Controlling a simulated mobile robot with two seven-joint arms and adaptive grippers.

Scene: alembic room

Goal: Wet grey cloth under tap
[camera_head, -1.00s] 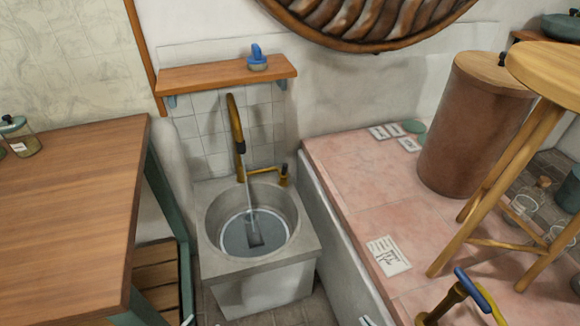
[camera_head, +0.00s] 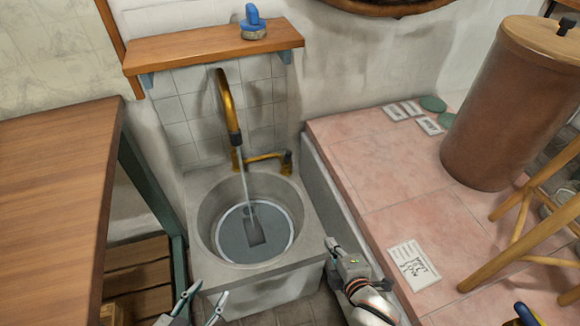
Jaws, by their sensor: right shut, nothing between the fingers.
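A brass tap (camera_head: 231,110) with a black nozzle runs a thin stream of water into the round stone basin (camera_head: 206,205). A dark grey, roughly rectangular patch (camera_head: 255,232) shows in the basin under the stream. I cannot tell whether it is the grey cloth or part of the basin; no other cloth shows. My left gripper (camera_head: 210,291) is at the bottom edge, in front of the basin, with its fingers apart and nothing seen between them. My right gripper (camera_head: 332,244) is shut and empty by the basin's right front corner.
A wooden table (camera_head: 60,190) stands at the left. A wooden shelf (camera_head: 200,49) with a blue-topped object (camera_head: 253,22) hangs above the tap. A pink tiled surface (camera_head: 375,175) at the right bears cards (camera_head: 413,265), a brown barrel (camera_head: 510,105) and a wooden stool (camera_head: 530,220).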

